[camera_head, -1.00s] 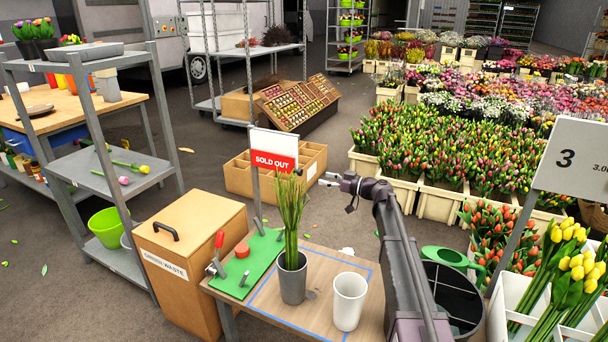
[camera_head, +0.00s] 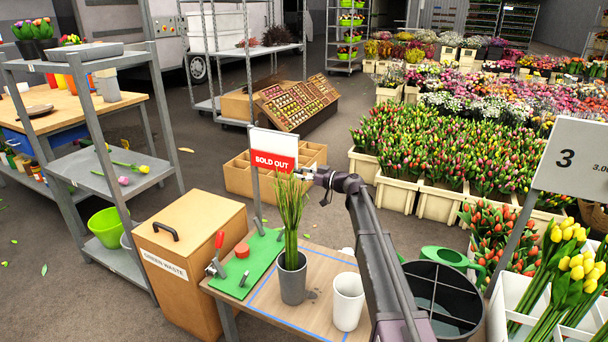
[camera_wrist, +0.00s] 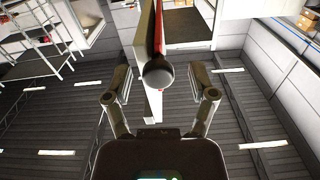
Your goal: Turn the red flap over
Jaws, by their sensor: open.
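The red flap (camera_head: 273,161), lettered SOLD OUT, hangs on the lower half of a white sign board (camera_head: 274,142) on a grey post. My gripper (camera_head: 302,174) is at the flap's right edge; its fingertips are small and partly hidden there. In the wrist view, my gripper (camera_wrist: 161,86) is open, with one finger on each side of the board. The board (camera_wrist: 151,107) shows nearly edge-on between the fingers, with a strip of red (camera_wrist: 159,32) above. A round grey end (camera_wrist: 158,75) lies between the fingers. No finger visibly touches the board.
A tall grassy plant in a grey pot (camera_head: 293,283) stands just in front of the sign, below my gripper. A white pot (camera_head: 348,303) is beside it on the table.

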